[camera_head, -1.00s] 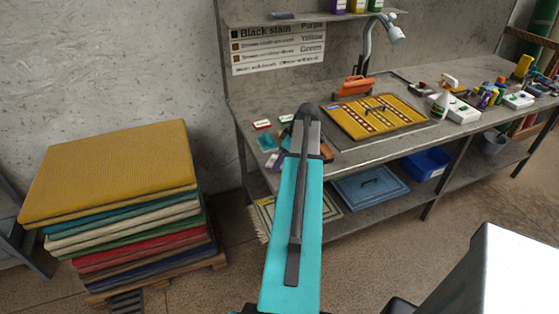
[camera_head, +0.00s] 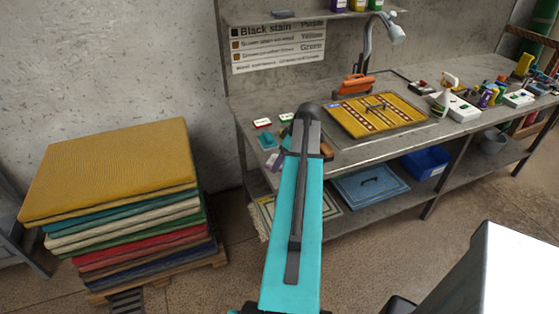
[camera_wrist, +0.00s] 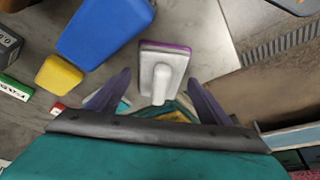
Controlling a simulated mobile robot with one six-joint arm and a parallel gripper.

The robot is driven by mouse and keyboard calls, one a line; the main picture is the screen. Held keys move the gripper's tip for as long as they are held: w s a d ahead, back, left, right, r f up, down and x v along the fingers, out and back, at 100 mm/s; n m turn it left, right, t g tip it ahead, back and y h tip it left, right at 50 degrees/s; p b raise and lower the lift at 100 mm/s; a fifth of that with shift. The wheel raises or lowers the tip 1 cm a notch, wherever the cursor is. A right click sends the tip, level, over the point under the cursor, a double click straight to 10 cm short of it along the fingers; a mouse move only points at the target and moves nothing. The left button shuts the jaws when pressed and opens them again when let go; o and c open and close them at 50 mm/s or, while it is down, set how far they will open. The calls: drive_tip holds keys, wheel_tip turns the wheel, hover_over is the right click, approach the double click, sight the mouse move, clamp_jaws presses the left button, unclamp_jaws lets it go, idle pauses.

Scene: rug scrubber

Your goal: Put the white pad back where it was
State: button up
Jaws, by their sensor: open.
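In the wrist view, the white pad (camera_wrist: 165,62) has a purple edge along its far side and a stubby white handle pointing towards me. My gripper (camera_wrist: 160,84) is open, with one dark purple finger on each side of the handle and a visible gap on both sides. I cannot tell how far the fingertips are above or below the handle. In the head view, my teal arm reaches to the left part of the workbench (camera_head: 375,153) and hides most of the gripper and the pad.
A blue block (camera_wrist: 105,30) and a yellow block (camera_wrist: 60,76) lie left of the pad. A yellow striped rug (camera_head: 350,119) and an orange tool (camera_head: 353,87) are on the bench. A stack of mats (camera_head: 115,175) stands at the left.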

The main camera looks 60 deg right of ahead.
drive_tip(key=b+v, duration=0.2)
drive_tip(key=v, duration=1)
drive_tip(key=shift+b, duration=0.35)
drive_tip(key=shift+r, duration=0.15)
idle(0.5)
drive_tip(key=shift+w+a, duration=0.1)
